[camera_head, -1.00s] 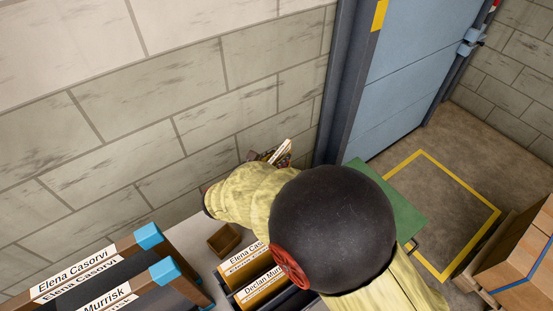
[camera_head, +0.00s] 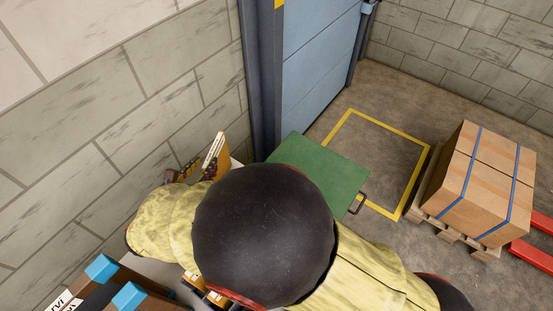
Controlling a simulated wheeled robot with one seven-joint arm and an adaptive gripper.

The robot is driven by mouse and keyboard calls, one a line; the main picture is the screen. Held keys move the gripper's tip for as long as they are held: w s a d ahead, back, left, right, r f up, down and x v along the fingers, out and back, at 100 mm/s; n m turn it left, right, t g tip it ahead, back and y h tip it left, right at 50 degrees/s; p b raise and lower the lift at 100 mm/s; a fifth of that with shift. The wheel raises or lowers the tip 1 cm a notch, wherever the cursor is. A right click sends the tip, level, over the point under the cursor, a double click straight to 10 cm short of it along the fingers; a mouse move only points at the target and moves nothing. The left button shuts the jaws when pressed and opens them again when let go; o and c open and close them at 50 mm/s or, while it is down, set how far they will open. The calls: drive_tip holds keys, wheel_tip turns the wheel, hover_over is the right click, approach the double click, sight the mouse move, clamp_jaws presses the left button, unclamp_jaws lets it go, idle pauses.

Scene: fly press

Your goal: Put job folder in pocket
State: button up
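My gripper (camera_head: 190,170) is near the block wall, mostly hidden behind my yellow-sleeved arm and its black joint. It appears shut on a job folder (camera_head: 214,152), which stands up tilted at the fingertips. The folder has a white label strip whose text is too small to read. At the lower left are dark holders with brown edges and blue corners (camera_head: 128,296). One label there ends in "rvi"; the holders are cut by the frame edge. Orange folders (camera_head: 193,280) below my arm are mostly hidden.
A green panel with a handle (camera_head: 318,173) lies right of my arm. Beyond it are a yellow floor marking (camera_head: 384,126), a blue door (camera_head: 318,60) and a strapped carton (camera_head: 480,185) on a pallet. The block wall (camera_head: 120,100) is close on the left.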

drive_tip(key=s+d+r+m+g+h, duration=0.1)
drive_tip(key=d+r+m+g, duration=0.3)
drive_tip(key=d+m, duration=0.7)
drive_tip(key=s+d+r+m+g+h, duration=0.1)
drive_tip(key=d+r+m+g, duration=0.3)
drive_tip(key=d, duration=1.2)
drive_tip(key=s+d+r+m+y, duration=0.2)
drive_tip(key=s+d+r+m, duration=0.1)
drive_tip(key=s+d+m, duration=0.2)
drive_tip(key=s+d+r+m+y, duration=0.3)
drive_tip(key=s+d+m, duration=0.2)
drive_tip(key=s+m, duration=0.4)
drive_tip(key=m, duration=0.2)
drive_tip(key=shift+s+d+r+m, duration=0.25)
drive_tip(key=shift+m, duration=0.15)
drive_tip(key=shift+o, duration=0.5)
drive_tip(key=shift+s+r+m+t+y, duration=0.2)
drive_tip(key=shift+s+m+t+y, duration=0.1)
drive_tip(key=shift+m+t, duration=0.15)
drive_tip(key=shift+c, duration=0.6)
